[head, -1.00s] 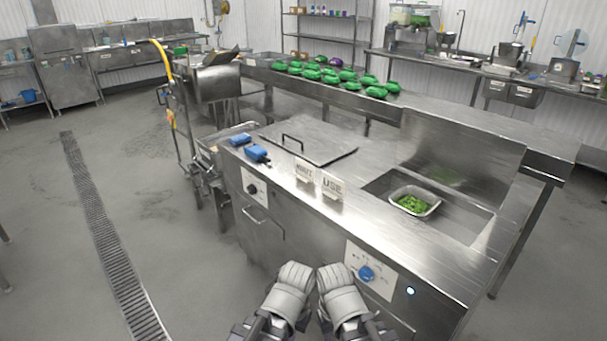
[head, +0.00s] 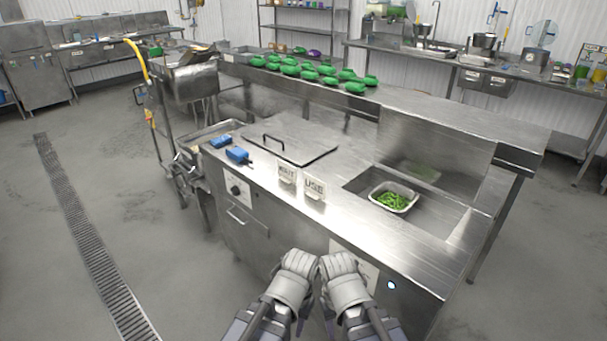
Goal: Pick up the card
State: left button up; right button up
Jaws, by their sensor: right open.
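Two small white cards with dark lettering stand upright on the front part of the steel counter. The left card (head: 287,173) seems to read "WAIT", and the right card (head: 314,187) reads "USE". My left gripper (head: 299,262) and my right gripper (head: 339,264) are side by side, low in front of the counter's front panel. Both are below the cards in the picture and apart from them. The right gripper is open and empty. The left gripper's jaws cannot be made out.
The steel counter (head: 400,245) carries a lid with a handle (head: 300,142), two blue objects (head: 237,155) and a recessed basin with a white tray (head: 410,190) of green food. Several green bundles (head: 320,70) lie on the table behind. Open floor lies to the left.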

aim_at(287, 173)
jog(key=i+j+z, duration=0.1)
jog(key=z, duration=0.25)
jog(key=i+j+z, duration=0.1)
jog(key=j+z, duration=0.25)
jog(key=i+j+z, duration=0.2)
jog(key=j, duration=0.35)
jog(key=j+z, duration=0.2)
jog(key=j, duration=0.3)
jog(key=i+j+z, duration=0.15)
jog(key=j, duration=0.45)
jog(key=i+j, duration=0.1)
jog(key=j, duration=1.05)
jog(key=i+j+z, duration=0.1)
jog(key=j, duration=1.1)
jog(key=l, duration=0.65)
